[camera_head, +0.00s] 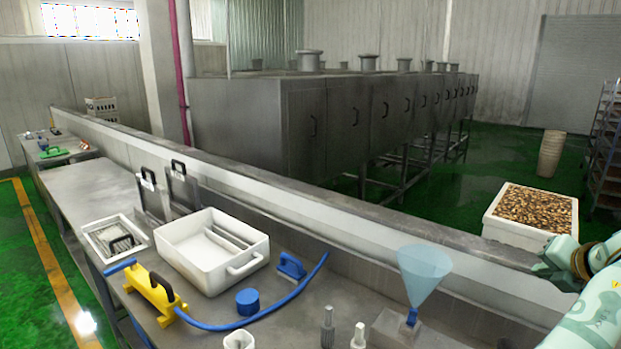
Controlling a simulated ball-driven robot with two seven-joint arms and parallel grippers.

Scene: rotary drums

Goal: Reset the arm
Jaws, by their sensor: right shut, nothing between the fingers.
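My right arm (595,310), pale green and white, comes in from the right edge. Its gripper (545,270) is shut and empty, held in the air at the right with its fingers to the left. It appears in front of the lower edge of a white crate (508,231) of small brown pieces; I see no contact. My left gripper and arm are not in view.
The steel worktable (290,325) holds a white tray (180,262), a yellow tool (155,295) with a blue hose, a blue cap (247,301) and a blue funnel (423,272). A low wall (330,228) runs behind it.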

